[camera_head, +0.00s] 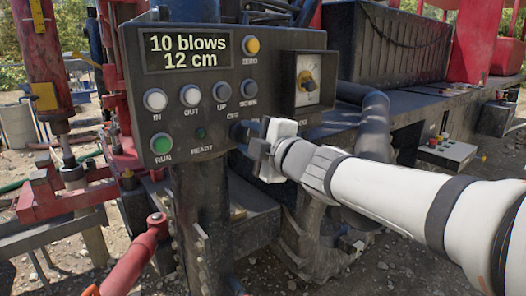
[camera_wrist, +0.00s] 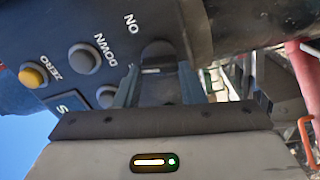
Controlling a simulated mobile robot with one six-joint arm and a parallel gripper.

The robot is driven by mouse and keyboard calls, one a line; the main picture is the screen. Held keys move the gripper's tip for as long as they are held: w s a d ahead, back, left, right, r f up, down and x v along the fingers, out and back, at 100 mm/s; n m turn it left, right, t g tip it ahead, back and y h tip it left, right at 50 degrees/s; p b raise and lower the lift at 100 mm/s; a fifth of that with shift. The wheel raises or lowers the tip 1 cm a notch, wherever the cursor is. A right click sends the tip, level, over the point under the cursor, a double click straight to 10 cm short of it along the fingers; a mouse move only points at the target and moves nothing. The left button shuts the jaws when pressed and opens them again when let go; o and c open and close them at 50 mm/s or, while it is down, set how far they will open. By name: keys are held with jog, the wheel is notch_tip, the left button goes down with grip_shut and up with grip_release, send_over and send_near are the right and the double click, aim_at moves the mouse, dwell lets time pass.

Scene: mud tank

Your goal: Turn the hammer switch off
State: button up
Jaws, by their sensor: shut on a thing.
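The black control panel (camera_head: 215,75) has a display reading "10 blows 12 cm". My gripper (camera_head: 246,133) is at its lower right part, coming in from the right. In the wrist view my gripper (camera_wrist: 157,82) has its two fingers on either side of the dark, rounded hammer switch (camera_wrist: 157,54), shut on it. The label "ON" is beside the switch in the wrist view. In the head view my fingers mostly cover the switch, and its exact angle is hard to tell.
A thick black hose (camera_head: 374,125) runs close behind my gripper. A red lever (camera_head: 140,255) stands at lower left.

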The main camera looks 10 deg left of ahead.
jog(key=n+b, duration=0.3)
jog(key=n, duration=0.1)
jog(key=shift+f, duration=0.25)
jog(key=shift+n+b, duration=0.65)
jog(key=shift+n, duration=0.65)
jog(key=shift+r, duration=0.1)
jog(key=o, duration=1)
jog(key=p+v, duration=0.1)
jog(key=v, duration=0.6)
jog(key=shift+s+d, duration=0.2)
jog(key=shift+d, duration=0.15)
